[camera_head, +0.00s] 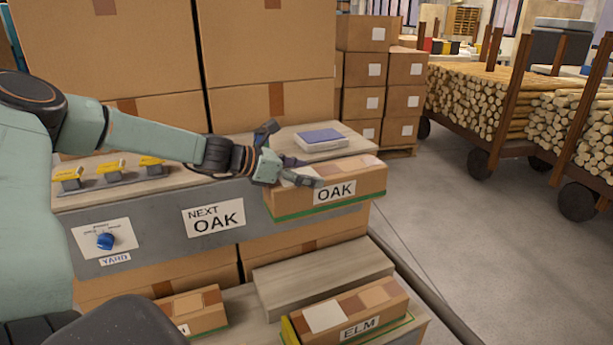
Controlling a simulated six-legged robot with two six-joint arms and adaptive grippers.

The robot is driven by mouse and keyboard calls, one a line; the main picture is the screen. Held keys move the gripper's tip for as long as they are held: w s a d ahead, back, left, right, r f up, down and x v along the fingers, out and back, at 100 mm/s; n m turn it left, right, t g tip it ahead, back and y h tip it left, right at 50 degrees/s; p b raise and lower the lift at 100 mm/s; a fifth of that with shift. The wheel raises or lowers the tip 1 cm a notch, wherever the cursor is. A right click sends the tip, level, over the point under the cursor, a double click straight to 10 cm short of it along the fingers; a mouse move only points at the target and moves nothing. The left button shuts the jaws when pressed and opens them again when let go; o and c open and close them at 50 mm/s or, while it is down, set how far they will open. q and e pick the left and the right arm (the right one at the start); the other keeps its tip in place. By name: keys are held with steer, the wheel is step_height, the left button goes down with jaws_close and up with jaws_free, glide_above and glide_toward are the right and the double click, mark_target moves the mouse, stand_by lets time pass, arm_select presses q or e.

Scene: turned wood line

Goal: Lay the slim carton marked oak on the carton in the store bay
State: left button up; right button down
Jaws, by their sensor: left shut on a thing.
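The slim carton marked OAK (350,184) is brown with patches on top and a white label on its front. It is at the front right of the upper wooden counter, with a green edge along its bottom. My left gripper (287,163) is shut on its left part, one finger over the top. No label names the store bay. My right gripper is not in view.
A grey panel (160,230) carries a NEXT OAK sign (214,218) and a blue knob (105,241). A blue-topped block (320,140) sits behind the carton. Another small carton (190,313) lies lower left. Large boxes (270,45) stand behind.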

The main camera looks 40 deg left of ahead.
arm_select(q)
steer(key=shift+r+p, duration=1.2)
steer(key=shift+r, duration=0.8)
